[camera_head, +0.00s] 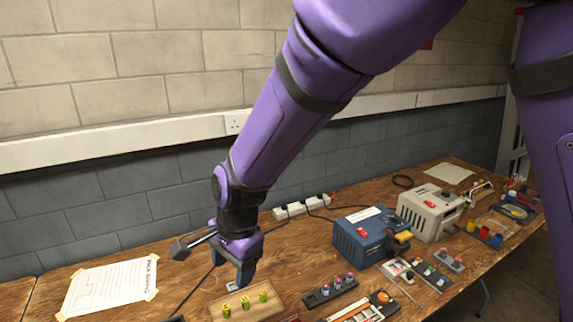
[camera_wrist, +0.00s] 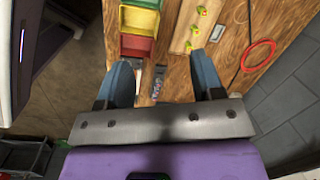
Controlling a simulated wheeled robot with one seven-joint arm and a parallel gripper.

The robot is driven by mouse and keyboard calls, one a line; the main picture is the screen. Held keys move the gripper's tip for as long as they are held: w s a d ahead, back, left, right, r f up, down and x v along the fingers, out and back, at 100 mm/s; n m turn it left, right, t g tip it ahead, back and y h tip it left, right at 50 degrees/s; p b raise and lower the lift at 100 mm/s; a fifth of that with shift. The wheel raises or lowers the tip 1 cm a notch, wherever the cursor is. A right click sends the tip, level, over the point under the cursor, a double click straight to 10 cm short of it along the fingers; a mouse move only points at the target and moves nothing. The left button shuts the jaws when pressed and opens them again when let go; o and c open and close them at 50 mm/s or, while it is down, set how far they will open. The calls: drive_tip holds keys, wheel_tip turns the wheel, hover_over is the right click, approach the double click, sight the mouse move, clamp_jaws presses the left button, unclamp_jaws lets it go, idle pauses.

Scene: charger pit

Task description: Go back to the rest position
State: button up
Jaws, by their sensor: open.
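My purple arm reaches down from the upper right in the head view. My gripper (camera_head: 244,276) points downward above the bench, near the back edge of a wooden board (camera_head: 217,309) that bears several yellow-green pieces. In the wrist view my gripper (camera_wrist: 160,62) shows two blue-grey fingers spread apart with nothing between them. The wooden board (camera_wrist: 186,40) lies beyond the right finger there. I cannot tell the exact height of the fingertips above the bench.
A blue box (camera_head: 357,243), a beige box (camera_head: 420,214) and a white power strip (camera_head: 300,208) stand right of my gripper. A black strip (camera_head: 330,291) lies in front. A taped paper (camera_head: 108,288) lies left. Coloured bins (camera_wrist: 136,45) show in the wrist view.

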drive_tip(key=w+d+r+n+t+y, duration=0.1)
drive_tip(key=d+r+n, duration=0.1)
drive_tip(key=d+r, duration=0.75)
drive_tip(key=w+d+r+n+t, duration=0.15)
drive_tip(key=d+r, duration=0.45)
drive_tip(key=d, duration=0.7)
drive_tip(key=s+d+r+n+t+h, duration=0.1)
drive_tip(key=s+d+r+n, duration=0.1)
drive_tip(key=s+d, duration=0.5)
drive_tip(key=s+d+r+n+t+h, duration=0.1)
drive_tip(key=s+d+r+n+t, duration=0.1)
drive_tip(key=s+d, duration=0.6)
drive_tip(key=d+r, duration=0.1)
drive_tip(key=d, duration=0.2)
drive_tip(key=shift+d+r+h, duration=0.25)
drive_tip(key=shift+r+h, duration=0.1)
drive_tip(key=shift+h, duration=0.05)
drive_tip(key=shift+c, duration=0.4)
